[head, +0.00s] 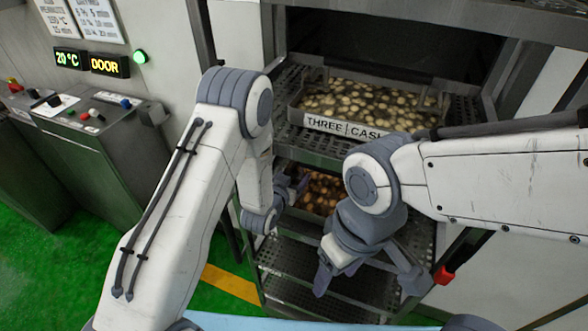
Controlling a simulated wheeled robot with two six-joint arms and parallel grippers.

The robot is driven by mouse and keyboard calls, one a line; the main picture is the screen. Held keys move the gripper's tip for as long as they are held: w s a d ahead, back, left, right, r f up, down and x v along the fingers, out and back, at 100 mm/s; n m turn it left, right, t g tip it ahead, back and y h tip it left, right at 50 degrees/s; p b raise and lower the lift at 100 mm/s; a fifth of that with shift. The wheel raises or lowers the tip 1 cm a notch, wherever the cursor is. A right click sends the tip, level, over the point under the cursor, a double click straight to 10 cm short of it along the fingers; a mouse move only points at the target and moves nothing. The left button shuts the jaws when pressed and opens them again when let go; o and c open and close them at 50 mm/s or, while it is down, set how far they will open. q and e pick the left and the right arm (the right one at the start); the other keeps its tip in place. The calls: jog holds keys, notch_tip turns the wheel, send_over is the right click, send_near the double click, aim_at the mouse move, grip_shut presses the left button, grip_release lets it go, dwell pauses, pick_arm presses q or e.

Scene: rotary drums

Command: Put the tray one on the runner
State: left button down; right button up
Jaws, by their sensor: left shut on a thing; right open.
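A lower tray (325,186) with orange-brown round pieces shows between my two arms, under the upper shelf. Its label and most of its rim are hidden, so I cannot read whether it is tray one. My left gripper (291,190) is at this tray's left side, shut on it; the exact contact is partly hidden. My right gripper (370,280) is open, its fingers pointing down over the perforated metal steps, below and in front of the tray. I cannot tell which perforated ledge is the runner.
Lower perforated steps (290,262) are bare. Green floor lies left.

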pick_arm(q)
jog(key=shift+f, duration=0.7)
grip_release()
jog(key=shift+f, duration=0.15)
jog(key=shift+s, duration=0.15)
